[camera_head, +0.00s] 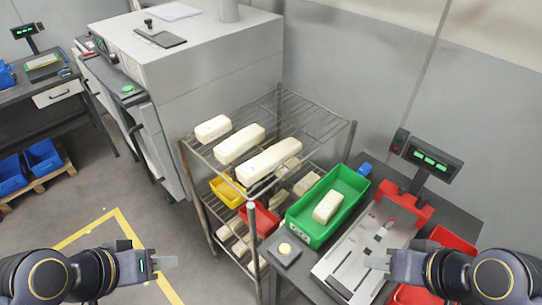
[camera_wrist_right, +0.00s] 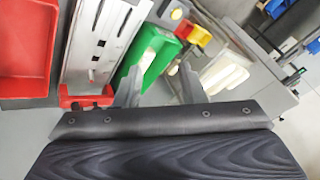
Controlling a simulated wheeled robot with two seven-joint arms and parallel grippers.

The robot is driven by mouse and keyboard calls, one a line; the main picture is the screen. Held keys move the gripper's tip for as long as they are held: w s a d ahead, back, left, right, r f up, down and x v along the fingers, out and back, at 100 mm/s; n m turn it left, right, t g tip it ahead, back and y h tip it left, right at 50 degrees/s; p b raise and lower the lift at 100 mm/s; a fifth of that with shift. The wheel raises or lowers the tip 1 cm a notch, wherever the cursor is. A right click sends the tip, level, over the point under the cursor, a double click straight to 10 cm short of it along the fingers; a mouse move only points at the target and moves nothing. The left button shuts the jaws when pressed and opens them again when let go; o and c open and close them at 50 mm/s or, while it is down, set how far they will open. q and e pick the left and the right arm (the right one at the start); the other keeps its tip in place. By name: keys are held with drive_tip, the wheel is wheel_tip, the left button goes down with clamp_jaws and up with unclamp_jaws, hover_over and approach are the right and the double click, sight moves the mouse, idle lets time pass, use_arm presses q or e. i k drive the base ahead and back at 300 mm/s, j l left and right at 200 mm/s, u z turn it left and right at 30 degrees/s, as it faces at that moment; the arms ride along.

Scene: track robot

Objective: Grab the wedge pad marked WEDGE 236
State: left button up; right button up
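Several cream block-shaped pads are in view, and no WEDGE 236 marking is legible on any. Three lie on the top shelf of a wire rack: a short pad (camera_head: 213,128), a middle pad (camera_head: 240,144) and a long pad (camera_head: 269,160). Another pad (camera_head: 327,207) lies in a green bin (camera_head: 300,229) right of the rack. More pale pads are partly hidden on the lower shelf. My left gripper (camera_head: 176,262) is apart from the rack, seen edge-on. My right gripper (camera_head: 367,257) is over the bench; its fingers (camera_wrist_right: 158,85) stand apart and empty.
A bench holds a metal fixture with red ends (camera_head: 404,207), a display (camera_head: 432,158) and red trays (camera_head: 452,240). Yellow (camera_head: 226,192) and red (camera_head: 262,218) bins sit on the rack's lower level. A large grey machine (camera_head: 200,60) stands behind. The left floor is mostly clear.

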sight(251, 172)
drive_tip(key=i+j+z, duration=0.1)
drive_tip(key=j, duration=0.25)
drive_tip(key=i+j+z, duration=0.1)
drive_tip(key=i+j, duration=0.3)
drive_tip(key=j, duration=0.35)
drive_tip(key=i+j+z, duration=0.15)
drive_tip(key=j, duration=0.2)
drive_tip(key=i+j+z, duration=0.1)
drive_tip(key=j, duration=0.3)
